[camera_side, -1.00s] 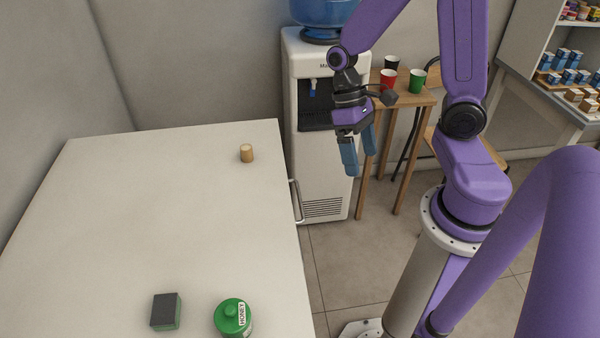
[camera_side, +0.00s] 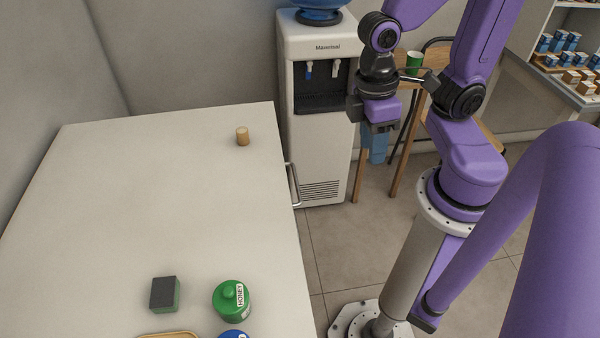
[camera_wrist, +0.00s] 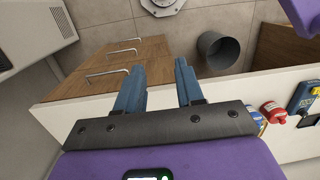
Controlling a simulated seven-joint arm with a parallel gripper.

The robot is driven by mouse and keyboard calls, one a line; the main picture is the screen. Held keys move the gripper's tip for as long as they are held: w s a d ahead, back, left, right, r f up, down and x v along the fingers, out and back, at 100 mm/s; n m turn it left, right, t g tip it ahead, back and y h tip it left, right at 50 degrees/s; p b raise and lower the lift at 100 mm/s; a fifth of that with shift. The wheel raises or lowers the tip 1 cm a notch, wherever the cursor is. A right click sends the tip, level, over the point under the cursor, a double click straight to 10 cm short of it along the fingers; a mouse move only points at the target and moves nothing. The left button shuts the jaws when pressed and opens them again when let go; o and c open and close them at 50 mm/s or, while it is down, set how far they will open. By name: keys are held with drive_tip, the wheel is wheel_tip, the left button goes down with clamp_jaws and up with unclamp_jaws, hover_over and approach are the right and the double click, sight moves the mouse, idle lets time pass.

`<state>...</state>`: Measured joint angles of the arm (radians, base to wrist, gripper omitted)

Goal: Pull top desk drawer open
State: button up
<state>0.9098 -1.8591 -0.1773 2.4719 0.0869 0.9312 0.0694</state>
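The desk (camera_side: 150,215) has a pale top, and its right edge faces my arm in the side view. One metal drawer handle (camera_side: 293,185) sticks out past that edge. In the wrist view the wooden drawer fronts (camera_wrist: 75,85) carry three bar handles. The top drawer's handle (camera_wrist: 107,73) is nearest the white desktop edge. The drawers look shut. My gripper (camera_wrist: 160,70) is open and empty, its blue fingers apart, to the right of the handles in the wrist view. In the side view my gripper (camera_side: 375,158) hangs right of the desk, clear of the handle.
A water dispenser (camera_side: 318,130) stands behind the desk, near the handle. A wooden table (camera_side: 400,85) stands behind my gripper. A grey bin (camera_wrist: 218,50) is on the floor. A green jar (camera_side: 232,302), dark sponge (camera_side: 164,294) and cork (camera_side: 242,136) are on the desk.

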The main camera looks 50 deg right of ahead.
drive_tip(key=w+d+f+m+g+y, duration=0.2)
drive_tip(key=w+d+f+m+y, duration=0.4)
drive_tip(key=m, duration=0.8)
drive_tip(key=w+d+f+m+g+y, duration=0.3)
drive_tip(key=f+m, duration=0.4)
drive_tip(key=m, duration=0.6)
drive_tip(key=d+f+m+t+y, duration=0.1)
drive_tip(key=d+f+m+t, duration=0.55)
drive_tip(key=m, duration=0.75)
drive_tip(key=d+f+m+t+y, duration=0.1)
drive_tip(key=d+f+m+t, duration=0.3)
drive_tip(key=f+m+t, duration=0.55)
drive_tip(key=w+a+f+m+t, duration=0.1)
drive_tip(key=w+a+m, duration=0.3)
drive_tip(key=w+a, duration=0.7)
drive_tip(key=shift+w+a+f, duration=0.15)
drive_tip(key=shift+w+a, duration=0.2)
drive_tip(key=shift+a, duration=0.35)
clamp_jaws()
